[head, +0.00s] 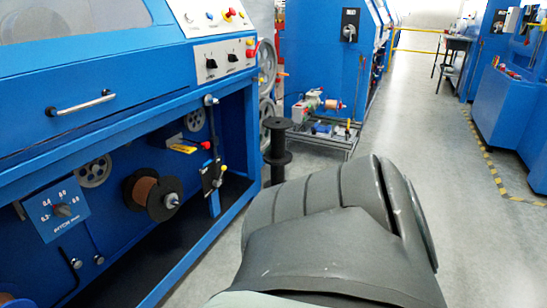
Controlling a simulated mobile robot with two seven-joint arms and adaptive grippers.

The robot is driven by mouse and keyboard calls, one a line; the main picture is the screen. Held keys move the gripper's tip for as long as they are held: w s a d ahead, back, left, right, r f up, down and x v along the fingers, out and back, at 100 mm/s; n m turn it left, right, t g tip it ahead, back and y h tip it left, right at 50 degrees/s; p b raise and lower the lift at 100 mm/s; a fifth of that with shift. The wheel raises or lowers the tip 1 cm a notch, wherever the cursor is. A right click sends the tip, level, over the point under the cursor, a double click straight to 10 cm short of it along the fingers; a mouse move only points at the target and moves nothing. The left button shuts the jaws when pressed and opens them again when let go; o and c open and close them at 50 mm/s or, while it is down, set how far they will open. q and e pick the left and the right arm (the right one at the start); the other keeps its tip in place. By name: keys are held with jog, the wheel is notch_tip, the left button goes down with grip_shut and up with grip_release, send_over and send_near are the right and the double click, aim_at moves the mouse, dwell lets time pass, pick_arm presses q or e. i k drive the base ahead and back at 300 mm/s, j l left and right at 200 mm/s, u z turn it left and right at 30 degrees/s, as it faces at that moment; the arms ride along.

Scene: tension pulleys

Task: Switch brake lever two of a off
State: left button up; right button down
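A blue machine (120,105) fills the left side. In its open lower bay, a black lever-like part with a yellow tip (213,178) stands on a blue upright bracket. Above it and to the left is a small yellow and black part with a red knob (183,145). I cannot read any label that tells which is brake lever two, or whether it is on or off. A copper-wound spool (150,193) sits left of the bracket. A grey link of my own arm covers the lower middle. Neither gripper shows.
A panel with knobs and coloured buttons (225,58) is on the machine's upper front. A black empty spool (277,150) stands by its corner. A low cart (320,138) with small equipment is behind. The aisle floor (430,130) at right is clear.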

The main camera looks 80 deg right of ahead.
aim_at(217, 183)
jog(key=z, duration=2.05)
jog(key=i+l, duration=0.4)
jog(key=l, duration=0.15)
jog(key=i+l, duration=0.4)
jog(key=l, duration=0.15)
jog(key=i+l, duration=0.85)
jog(key=l, duration=0.2)
jog(key=i+l, duration=0.4)
jog(key=l, duration=0.15)
